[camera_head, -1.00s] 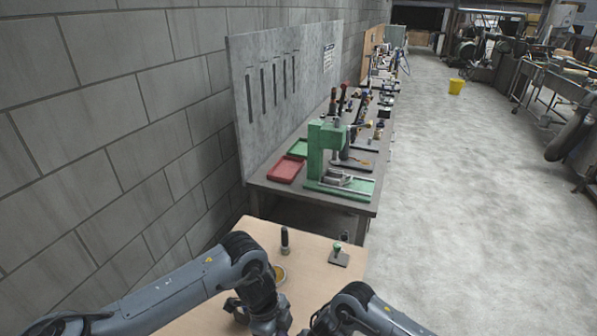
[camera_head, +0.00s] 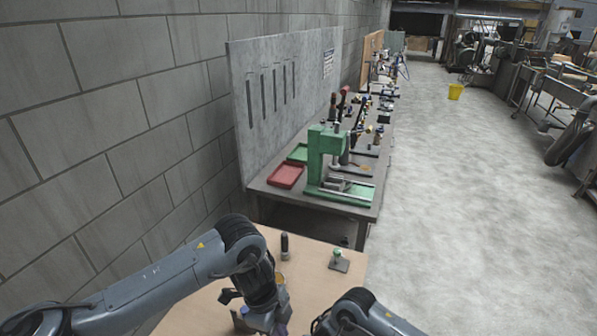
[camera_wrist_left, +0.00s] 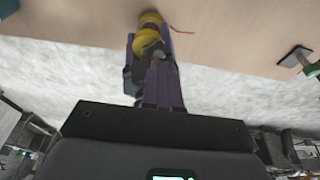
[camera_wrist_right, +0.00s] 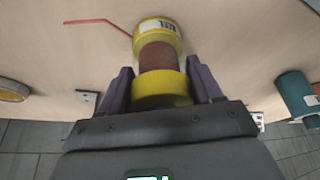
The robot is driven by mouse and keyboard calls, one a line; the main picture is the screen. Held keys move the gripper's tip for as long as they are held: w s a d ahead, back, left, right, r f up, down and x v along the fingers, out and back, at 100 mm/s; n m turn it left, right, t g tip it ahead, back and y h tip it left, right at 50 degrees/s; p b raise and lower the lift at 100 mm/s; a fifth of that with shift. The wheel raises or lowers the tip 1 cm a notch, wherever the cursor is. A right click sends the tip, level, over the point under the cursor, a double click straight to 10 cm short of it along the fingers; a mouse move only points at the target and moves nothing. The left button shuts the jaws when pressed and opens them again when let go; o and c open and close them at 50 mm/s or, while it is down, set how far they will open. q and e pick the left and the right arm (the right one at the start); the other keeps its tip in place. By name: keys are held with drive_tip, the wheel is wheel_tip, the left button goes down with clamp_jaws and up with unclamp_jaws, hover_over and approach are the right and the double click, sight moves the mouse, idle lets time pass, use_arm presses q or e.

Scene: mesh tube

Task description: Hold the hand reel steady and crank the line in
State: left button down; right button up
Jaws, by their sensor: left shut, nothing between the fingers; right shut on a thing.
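The hand reel (camera_wrist_right: 156,57), with yellow flanges and a reddish-brown core, is held between the purple fingers of my right gripper (camera_wrist_right: 161,84). A thin red line (camera_wrist_right: 96,21) trails from it over the wooden table. The reel's yellow end also shows in the left wrist view (camera_wrist_left: 149,36), with a small grey part (camera_wrist_left: 147,47) on its near side that may be the crank. My left gripper (camera_wrist_left: 158,62) is shut and empty, its tips close to that part; I cannot tell whether they touch.
On the table (camera_head: 315,285) stand a black-handled upright tool (camera_head: 285,246) and a green-knobbed plate (camera_head: 338,260). A round yellow thing (camera_wrist_right: 12,92) and a teal cylinder (camera_wrist_right: 296,95) show at the right wrist view's sides. Beyond is a bench with a green press (camera_head: 325,165).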

use_arm(q)
drive_tip(key=s+a+f, duration=0.2)
drive_tip(key=s+f, duration=0.2)
drive_tip(key=f, duration=0.2)
idle(1.1)
drive_tip(key=shift+w+d, duration=0.1)
drive_tip(key=shift+d, duration=0.55)
idle(1.2)
drive_tip(key=shift+w, duration=0.35)
drive_tip(key=shift+w+d, duration=0.3)
drive_tip(key=shift+w, duration=0.3)
drive_tip(key=shift+w+d, duration=0.25)
drive_tip(key=shift+w, duration=0.35)
drive_tip(key=shift+w, duration=0.1)
